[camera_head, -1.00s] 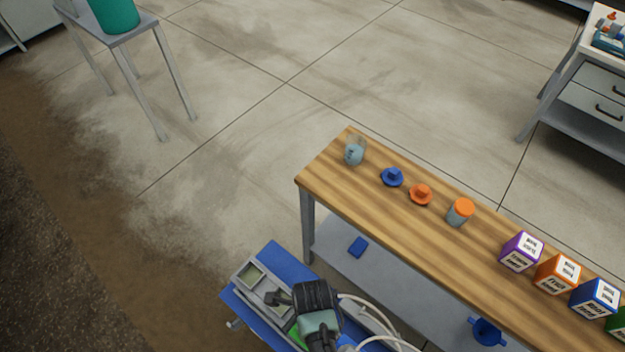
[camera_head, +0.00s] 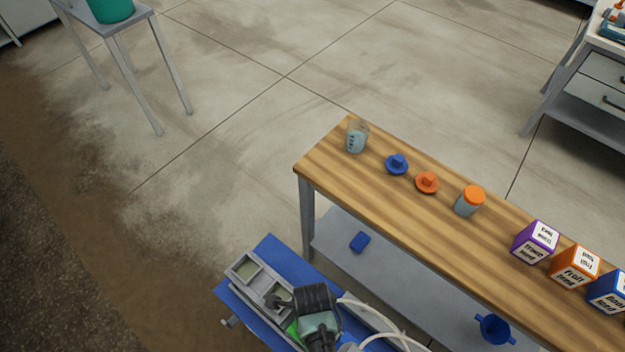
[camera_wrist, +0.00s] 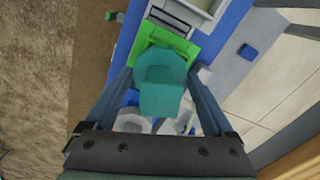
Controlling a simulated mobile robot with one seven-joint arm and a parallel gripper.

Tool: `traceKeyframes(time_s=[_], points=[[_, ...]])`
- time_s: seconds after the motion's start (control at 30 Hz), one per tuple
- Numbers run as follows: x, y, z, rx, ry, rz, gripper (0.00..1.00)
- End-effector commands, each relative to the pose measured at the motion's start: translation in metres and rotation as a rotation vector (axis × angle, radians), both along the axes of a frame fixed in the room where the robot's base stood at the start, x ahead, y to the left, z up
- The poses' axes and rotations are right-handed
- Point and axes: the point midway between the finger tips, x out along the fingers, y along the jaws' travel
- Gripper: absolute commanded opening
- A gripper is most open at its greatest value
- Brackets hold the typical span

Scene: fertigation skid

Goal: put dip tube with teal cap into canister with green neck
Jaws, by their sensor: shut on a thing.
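In the wrist view a teal cap (camera_wrist: 162,88) sits between the two fingers of my gripper (camera_wrist: 162,72), which is shut on it. The tube below the cap is hidden by the cap. Behind the cap lies a bright green square piece (camera_wrist: 207,47) on a blue deck. In the head view my gripper (camera_head: 278,301) is low over the grey tray on that deck, and the cap cannot be made out there.
The wooden bench (camera_head: 400,222) holds a clear beaker (camera_head: 356,136), a blue cap (camera_head: 397,164), an orange cap (camera_head: 427,182), an orange-lidded jar (camera_head: 469,201) and several labelled boxes (camera_head: 535,242). Open floor lies beyond.

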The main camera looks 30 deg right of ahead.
Motion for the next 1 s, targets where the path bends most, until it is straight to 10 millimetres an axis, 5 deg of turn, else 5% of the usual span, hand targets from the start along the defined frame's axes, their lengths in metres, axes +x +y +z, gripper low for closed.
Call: traceKeyframes(time_s=[0.3, 0.33, 0.4, 0.77, 1.0], points=[[0.0, 0.0, -0.001, 0.0, -0.001, 0.0, 0.0], [0.0, 0.0, -0.001, 0.0, -0.001, 0.0, 0.89], [0.0, 0.0, -0.001, 0.0, -0.001, 0.0, 1.0], [0.001, 0.0, 0.006, -0.001, -0.003, 0.0, 1.0], [0.001, 0.0, 0.046, -0.002, -0.004, 0.001, 1.0]])
